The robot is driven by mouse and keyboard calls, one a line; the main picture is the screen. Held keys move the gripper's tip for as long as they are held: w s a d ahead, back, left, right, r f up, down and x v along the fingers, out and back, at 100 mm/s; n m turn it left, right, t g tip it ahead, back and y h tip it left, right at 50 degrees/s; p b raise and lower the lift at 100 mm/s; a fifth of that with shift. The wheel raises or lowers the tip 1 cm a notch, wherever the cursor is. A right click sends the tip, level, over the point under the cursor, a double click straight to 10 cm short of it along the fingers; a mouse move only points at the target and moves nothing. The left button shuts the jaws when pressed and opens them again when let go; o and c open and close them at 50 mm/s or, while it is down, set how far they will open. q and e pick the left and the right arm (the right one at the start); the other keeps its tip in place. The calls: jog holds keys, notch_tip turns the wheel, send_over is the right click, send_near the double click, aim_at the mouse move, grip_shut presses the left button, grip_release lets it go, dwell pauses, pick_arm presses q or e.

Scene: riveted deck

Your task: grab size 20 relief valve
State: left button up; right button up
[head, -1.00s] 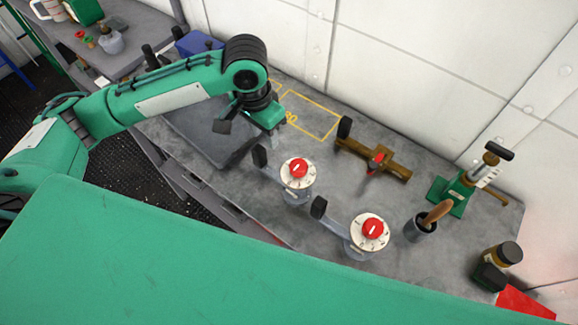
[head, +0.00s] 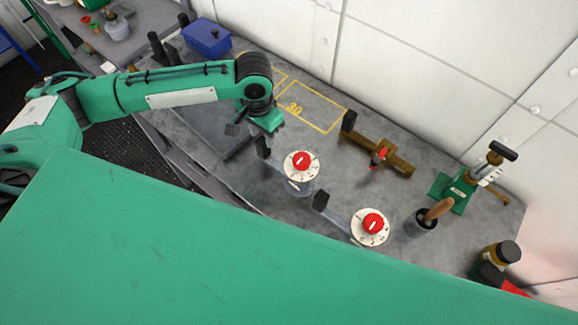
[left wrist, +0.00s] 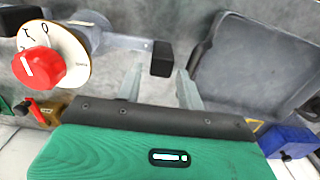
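Two grey valves with white dials and red knobs stand on the bench in the head view: the left valve (head: 301,163) and the right valve (head: 370,227). Each has a side pipe with a black end block. I cannot read a size on either. My left gripper (head: 238,141) is beside the left valve's black end. In the left wrist view this valve's red knob (left wrist: 38,68) is at upper left. There my left gripper (left wrist: 158,88) has its fingers apart, with the black end block just beyond and between the tips, not gripped. My right gripper is out of view.
A brown valve (head: 378,155), a green device (head: 462,188), a grey cup with a wooden handle (head: 422,222) and a dark jar (head: 493,262) stand to the right. A blue box (head: 207,38) is at the back left. A yellow outline marked 30 (head: 312,104) is bare.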

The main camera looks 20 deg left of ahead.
aim_at(262, 140)
pick_arm(q)
notch_tip(262, 140, down, 4)
jog(key=shift+a+f+p, duration=0.1)
jog(key=shift+f+p, duration=0.05)
jog(key=shift+p, duration=0.4)
grip_shut()
jog(key=shift+w, duration=0.1)
